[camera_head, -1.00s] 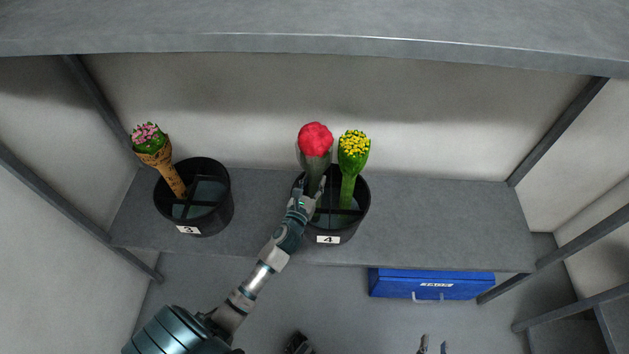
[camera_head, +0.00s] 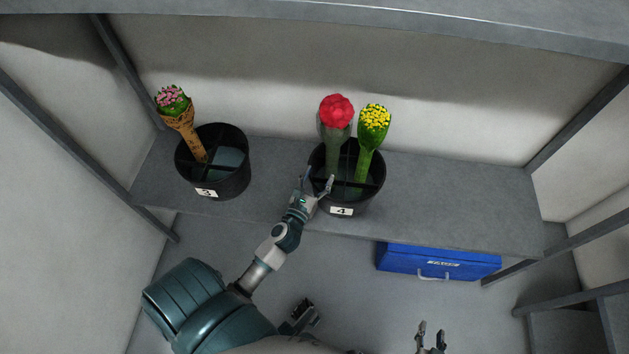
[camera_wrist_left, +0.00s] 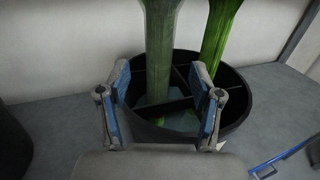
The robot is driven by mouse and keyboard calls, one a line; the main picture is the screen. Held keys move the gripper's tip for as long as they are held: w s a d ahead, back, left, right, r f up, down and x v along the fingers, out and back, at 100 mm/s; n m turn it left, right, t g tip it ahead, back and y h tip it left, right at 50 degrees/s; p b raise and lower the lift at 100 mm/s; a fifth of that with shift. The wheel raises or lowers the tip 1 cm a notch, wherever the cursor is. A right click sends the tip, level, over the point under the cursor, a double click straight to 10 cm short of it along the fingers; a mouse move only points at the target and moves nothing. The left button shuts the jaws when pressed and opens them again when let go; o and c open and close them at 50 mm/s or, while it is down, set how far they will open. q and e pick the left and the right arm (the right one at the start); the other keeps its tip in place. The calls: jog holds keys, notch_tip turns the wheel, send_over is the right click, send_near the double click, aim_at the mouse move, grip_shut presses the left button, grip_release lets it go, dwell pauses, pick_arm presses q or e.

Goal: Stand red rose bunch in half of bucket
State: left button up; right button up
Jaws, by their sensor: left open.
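The red rose bunch (camera_head: 336,112), with its grey-green wrapped stem, stands nearly upright inside black bucket 4 (camera_head: 349,201), in a left compartment. In the left wrist view its stem (camera_wrist_left: 160,45) goes down into the divided bucket (camera_wrist_left: 240,122). My left gripper (camera_head: 318,182) is open and empty at the bucket's front left rim. Its fingers are spread in front of the stem, apart from it. My right gripper (camera_head: 431,333) shows at the bottom edge, its fingers apart and empty.
A yellow flower bunch (camera_head: 373,125) stands in the right part of bucket 4. Bucket 3 (camera_head: 233,183) holds a pink bunch (camera_head: 178,114) leaning left. Both stand on a grey shelf (camera_head: 450,195), clear at right. A blue box (camera_head: 438,263) sits below; another shelf (camera_head: 300,22) overhangs.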

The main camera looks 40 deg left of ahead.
pick_arm(q)
jog(key=s+d+r+m+h, duration=0.25)
jog(key=d+m+h, duration=0.25)
jog(key=d+m, duration=0.5)
jog(key=s+d+r+m+h, duration=0.1)
jog(key=s+d+m+h, duration=0.4)
jog(key=m, duration=0.8)
jog(key=s+f+m+g+y, duration=0.1)
jog(key=s+f+m+g, duration=0.2)
jog(key=m, duration=0.6)
jog(key=s+d+f+m+g+y, duration=0.1)
jog(key=s+f+m+g+y, duration=0.1)
jog(key=s+f+m+g, duration=0.2)
notch_tip(320, 180, down, 3)
jog(key=m, duration=0.5)
jog(key=shift+s+d+f, duration=0.15)
jog(key=shift+d, duration=0.05)
